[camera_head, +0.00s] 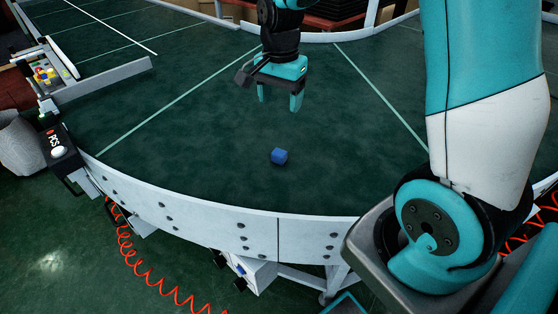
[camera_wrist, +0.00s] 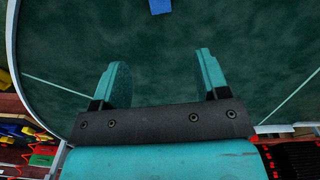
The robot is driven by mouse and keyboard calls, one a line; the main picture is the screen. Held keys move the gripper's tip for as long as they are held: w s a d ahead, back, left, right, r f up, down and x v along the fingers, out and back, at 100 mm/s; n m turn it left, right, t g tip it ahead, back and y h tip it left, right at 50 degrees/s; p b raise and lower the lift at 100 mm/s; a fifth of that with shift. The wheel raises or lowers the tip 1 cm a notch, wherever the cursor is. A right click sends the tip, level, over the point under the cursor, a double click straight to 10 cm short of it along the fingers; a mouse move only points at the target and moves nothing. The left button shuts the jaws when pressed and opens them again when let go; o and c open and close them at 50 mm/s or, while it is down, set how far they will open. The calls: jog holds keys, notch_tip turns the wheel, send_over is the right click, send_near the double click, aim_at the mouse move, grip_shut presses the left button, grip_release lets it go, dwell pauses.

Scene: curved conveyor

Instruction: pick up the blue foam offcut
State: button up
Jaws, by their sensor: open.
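The blue foam offcut (camera_head: 279,156) is a small blue block lying on the dark green conveyor belt (camera_head: 200,150), toward the near side of the curve. My gripper (camera_head: 279,104) is above the belt, pointing down, behind the offcut in the head view. Its two teal fingers are apart with nothing between them. In the wrist view the offcut (camera_wrist: 160,6) is at the top edge, partly cut off by the frame. It lies beyond the open fingertips (camera_wrist: 160,75), roughly centred between them.
A white rail (camera_head: 225,215) edges the near side of the belt. A control box (camera_head: 58,148) stands at the left rim. An orange coiled cable (camera_head: 130,255) hangs below the conveyor. The belt around the offcut is clear. Several coloured items (camera_head: 45,75) sit at the far left.

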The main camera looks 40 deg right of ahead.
aim_at(280, 151)
notch_tip(280, 151, down, 17)
jog(key=shift+r, duration=0.1)
dwell(0.4)
jog(key=c, duration=1)
